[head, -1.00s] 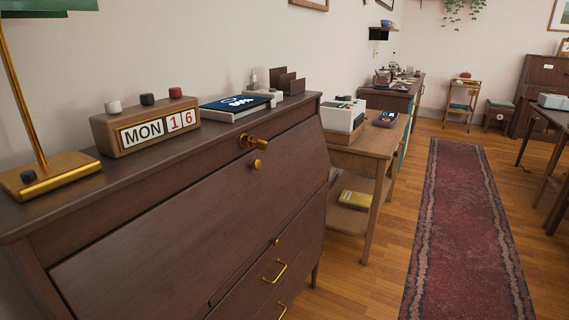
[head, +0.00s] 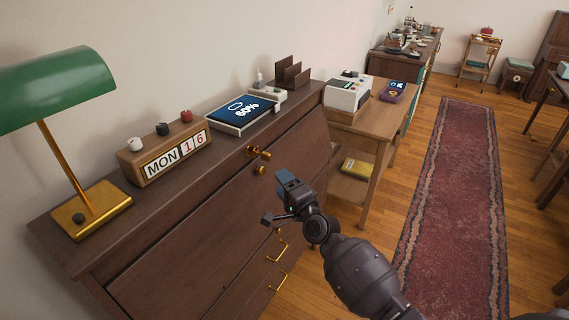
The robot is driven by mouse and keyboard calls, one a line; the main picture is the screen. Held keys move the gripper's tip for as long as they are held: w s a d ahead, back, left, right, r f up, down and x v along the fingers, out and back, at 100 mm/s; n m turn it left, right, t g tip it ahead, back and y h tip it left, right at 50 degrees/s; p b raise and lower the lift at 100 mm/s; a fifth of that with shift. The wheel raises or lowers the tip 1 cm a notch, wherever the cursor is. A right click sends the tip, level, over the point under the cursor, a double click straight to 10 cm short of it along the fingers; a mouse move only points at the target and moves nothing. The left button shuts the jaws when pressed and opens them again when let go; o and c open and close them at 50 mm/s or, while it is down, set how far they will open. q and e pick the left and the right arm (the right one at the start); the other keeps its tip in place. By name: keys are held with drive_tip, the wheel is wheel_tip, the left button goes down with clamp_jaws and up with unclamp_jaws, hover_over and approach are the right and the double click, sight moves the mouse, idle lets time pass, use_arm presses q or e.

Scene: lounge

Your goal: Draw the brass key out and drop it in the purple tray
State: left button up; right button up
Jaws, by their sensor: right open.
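The brass key (head: 265,155) sticks out of the upper front of the dark wooden bureau (head: 190,225), just above a round brass knob. The purple tray (head: 386,97) rests on the lower wooden side table beyond the bureau, with a dark blue thing in it. My right gripper (head: 275,197) is open and empty in front of the bureau, below and to the right of the key and apart from it. My left gripper is out of view.
A green lamp (head: 60,85), a calendar block (head: 165,160), a tablet-like screen (head: 240,112) and a letter holder (head: 292,73) stand on the bureau top. A white machine (head: 349,94) stands beside the tray on the side table (head: 375,126). The floor by the red rug is open.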

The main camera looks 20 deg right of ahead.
sight(268, 160)
drive_tip(key=shift+m, duration=0.6)
drive_tip(key=shift+d+r+b+x, duration=0.1)
drive_tip(key=shift+r+x, duration=0.1)
drive_tip(key=shift+x, duration=0.7)
drive_tip(key=shift+d+r+b+x, duration=0.1)
drive_tip(key=shift+r+x, duration=0.1)
drive_tip(key=shift+x, duration=0.7)
drive_tip(key=shift+r+b+x, duration=0.1)
drive_tip(key=shift+r+x, duration=0.1)
drive_tip(key=shift+x, duration=1.45)
drive_tip(key=shift+b+x, duration=0.75)
drive_tip(key=shift+x, duration=0.65)
drive_tip(key=shift+w+r, duration=0.15)
drive_tip(key=shift+w, duration=0.15)
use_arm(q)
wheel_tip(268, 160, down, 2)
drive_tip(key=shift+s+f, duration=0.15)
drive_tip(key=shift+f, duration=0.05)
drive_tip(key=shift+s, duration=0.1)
use_arm(e)
drive_tip(key=shift+w, duration=0.1)
